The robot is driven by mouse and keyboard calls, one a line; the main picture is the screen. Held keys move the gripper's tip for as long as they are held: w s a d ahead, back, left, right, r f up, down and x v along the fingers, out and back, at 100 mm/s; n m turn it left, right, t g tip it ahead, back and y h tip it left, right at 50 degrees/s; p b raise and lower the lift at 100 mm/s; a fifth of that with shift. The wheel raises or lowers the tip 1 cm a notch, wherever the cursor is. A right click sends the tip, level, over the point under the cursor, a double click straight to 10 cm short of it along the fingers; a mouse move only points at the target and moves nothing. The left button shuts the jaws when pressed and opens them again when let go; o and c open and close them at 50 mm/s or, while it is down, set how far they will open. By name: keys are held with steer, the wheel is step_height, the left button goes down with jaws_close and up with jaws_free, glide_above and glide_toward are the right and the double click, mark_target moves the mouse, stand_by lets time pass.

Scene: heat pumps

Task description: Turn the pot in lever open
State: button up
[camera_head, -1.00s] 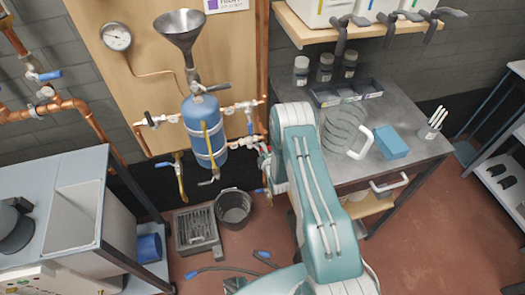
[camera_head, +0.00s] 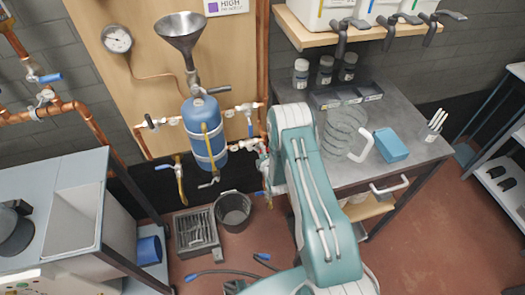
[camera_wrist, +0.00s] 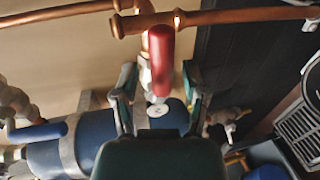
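The blue pot (camera_head: 204,125) with a metal funnel (camera_head: 181,32) on top is strapped upright to the wooden board. It also shows in the wrist view (camera_wrist: 62,158), lower left. A red lever handle (camera_wrist: 161,58) on a pale valve hangs below a copper pipe in the wrist view. I cannot tell for certain whether it is the pot in lever. My gripper (camera_wrist: 158,98) is open, its two fingers apart on either side of the red lever's valve. Contact is not clear. In the head view my arm mostly hides the gripper, right of the pot.
Copper pipes (camera_wrist: 230,17) cross close above the fingers. A valve (camera_wrist: 228,117) sits just right of the right finger. A bucket (camera_head: 232,211) and floor drain (camera_head: 195,231) are below the pot. A workbench (camera_head: 400,107) stands to the right.

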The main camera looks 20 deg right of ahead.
steer(key=shift+s+d, duration=0.1)
steer(key=shift+s, duration=0.2)
steer(key=s+r, duration=0.2)
steer(key=s, duration=0.9)
steer(key=shift+s, duration=0.2)
